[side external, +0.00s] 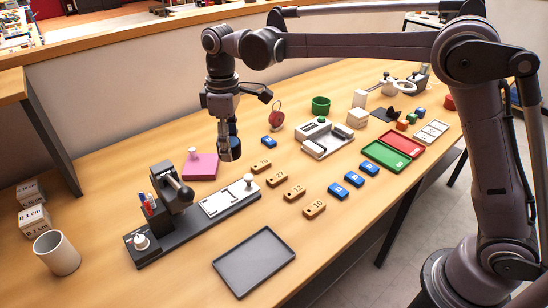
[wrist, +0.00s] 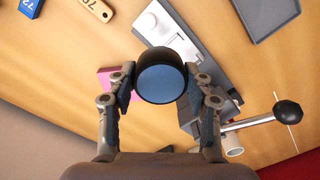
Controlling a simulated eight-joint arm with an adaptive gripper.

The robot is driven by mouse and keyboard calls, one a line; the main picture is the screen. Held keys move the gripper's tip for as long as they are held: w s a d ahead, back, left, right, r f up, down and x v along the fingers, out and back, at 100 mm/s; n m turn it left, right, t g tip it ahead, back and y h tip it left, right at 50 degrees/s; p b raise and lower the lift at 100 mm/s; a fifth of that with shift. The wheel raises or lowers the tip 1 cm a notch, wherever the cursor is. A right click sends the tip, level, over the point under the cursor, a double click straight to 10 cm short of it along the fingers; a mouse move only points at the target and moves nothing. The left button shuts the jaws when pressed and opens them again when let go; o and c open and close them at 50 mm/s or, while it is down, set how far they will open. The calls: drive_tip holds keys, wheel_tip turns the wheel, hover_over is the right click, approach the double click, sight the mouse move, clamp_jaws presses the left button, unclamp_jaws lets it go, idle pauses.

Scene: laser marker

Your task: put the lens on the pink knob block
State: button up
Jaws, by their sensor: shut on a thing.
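My gripper (side external: 231,137) is shut on the lens (wrist: 160,84), a short black cylinder with a blue glass face. In the side external view the lens (side external: 230,150) hangs under the gripper, above the table. The pink knob block (side external: 201,168) is a flat pink slab on the table with a pale knob standing near its left back corner. The lens is to the right of it in that view. In the wrist view only part of the pink block (wrist: 105,78) shows, behind the left finger; its knob is hidden there.
The dark laser marker (side external: 168,190) with its lever and long base stands in front of the pink block. Several tan numbered tags (side external: 294,193) and blue tags (side external: 338,190) lie to the right. A grey tray (side external: 253,286) lies in front, and a white cup (side external: 57,253) stands at left.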

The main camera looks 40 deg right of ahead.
drive_tip(key=w+d+m, duration=0.7)
drive_tip(key=d, duration=0.5)
hover_over(216, 165)
wheel_tip(216, 165, down, 6)
drive_tip(key=shift+w+d+f, duration=0.1)
drive_tip(key=shift+f, duration=2.2)
drive_tip(key=shift+f, duration=0.1)
drive_tip(key=o, duration=1.3)
drive_tip(key=shift+c, duration=0.2)
